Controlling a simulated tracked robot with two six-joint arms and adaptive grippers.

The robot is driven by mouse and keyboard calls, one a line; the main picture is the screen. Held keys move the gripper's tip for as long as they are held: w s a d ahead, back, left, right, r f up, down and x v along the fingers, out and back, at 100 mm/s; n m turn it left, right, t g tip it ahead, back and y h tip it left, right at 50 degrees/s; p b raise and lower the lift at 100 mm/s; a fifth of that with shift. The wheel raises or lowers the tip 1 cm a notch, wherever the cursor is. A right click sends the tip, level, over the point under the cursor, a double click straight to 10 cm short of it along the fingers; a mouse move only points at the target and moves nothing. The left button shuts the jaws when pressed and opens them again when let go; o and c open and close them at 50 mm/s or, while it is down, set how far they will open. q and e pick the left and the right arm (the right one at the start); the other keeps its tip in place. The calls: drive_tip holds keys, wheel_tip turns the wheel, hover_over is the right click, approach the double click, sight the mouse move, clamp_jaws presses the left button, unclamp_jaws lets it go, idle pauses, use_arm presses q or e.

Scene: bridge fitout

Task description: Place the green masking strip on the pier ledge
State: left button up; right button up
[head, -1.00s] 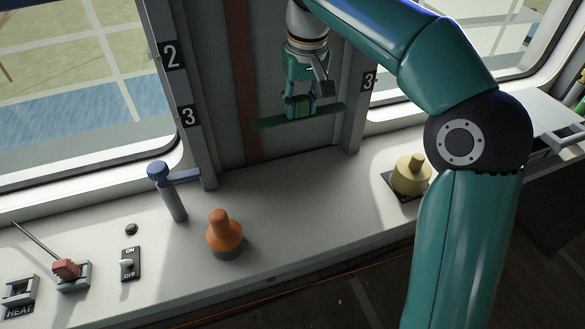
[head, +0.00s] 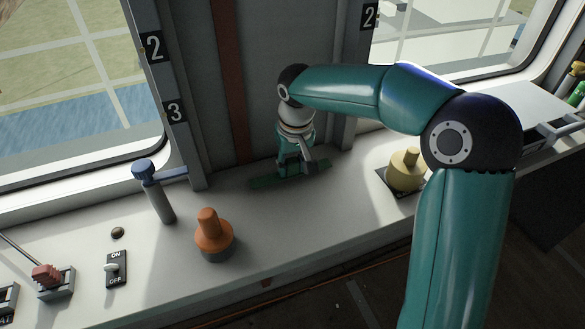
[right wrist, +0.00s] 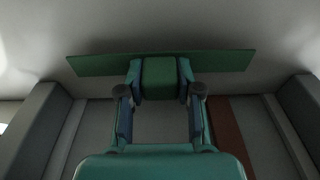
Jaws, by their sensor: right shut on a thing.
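The green masking strip (head: 264,183) is long, flat and dark green. My right gripper (head: 290,172) is shut on its raised middle block, which shows between the fingers in the right wrist view (right wrist: 160,78). The strip (right wrist: 225,60) sticks out on both sides of the fingers there. In the head view the strip is low over the pale pier ledge (head: 262,210), close to the foot of the grey pier wall. I cannot tell whether it touches the ledge. My left gripper is not in view.
An orange knob (head: 213,238) and a blue-topped lever (head: 158,195) stand on the ledge to the left. A yellow knob (head: 405,172) stands to the right. An on/off switch (head: 115,268) is at the lower left. The ledge front of the strip is clear.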

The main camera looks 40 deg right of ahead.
drive_tip(key=shift+f, duration=0.65)
drive_tip(key=o, duration=0.9)
drive_tip(key=shift+f, duration=0.1)
drive_tip(key=r, duration=0.4)
drive_tip(key=s+r, duration=0.1)
drive_tip(key=r, duration=0.3)
drive_tip(key=r+p, duration=0.1)
drive_tip(key=r, duration=0.3)
drive_tip(key=shift+s+a, duration=0.2)
drive_tip(key=shift+s, duration=0.15)
